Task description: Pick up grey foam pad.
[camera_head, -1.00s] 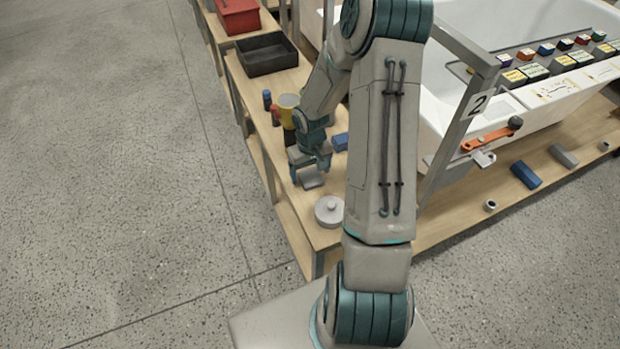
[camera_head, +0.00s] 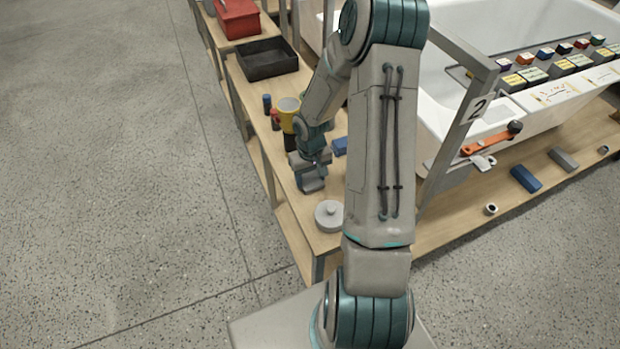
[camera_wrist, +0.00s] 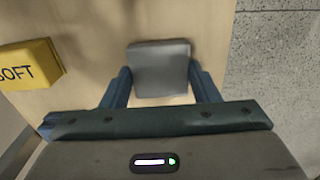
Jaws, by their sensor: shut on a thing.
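The grey foam pad (camera_wrist: 160,68) is a small grey block with a nearly square face in the wrist view. My gripper (camera_wrist: 160,76) has one blue finger against each side of it and is shut on it. In the head view the pad (camera_head: 313,185) shows between the fingers, low over the front part of the wooden bench. I cannot tell whether it still touches the bench top.
A yellow block marked SOFT (camera_wrist: 30,65) lies left of the pad in the wrist view. A round grey lidded thing (camera_head: 329,214) stands in front of my gripper. A yellow cup (camera_head: 288,112) and a black tray (camera_head: 267,58) are behind. The bench edge is close.

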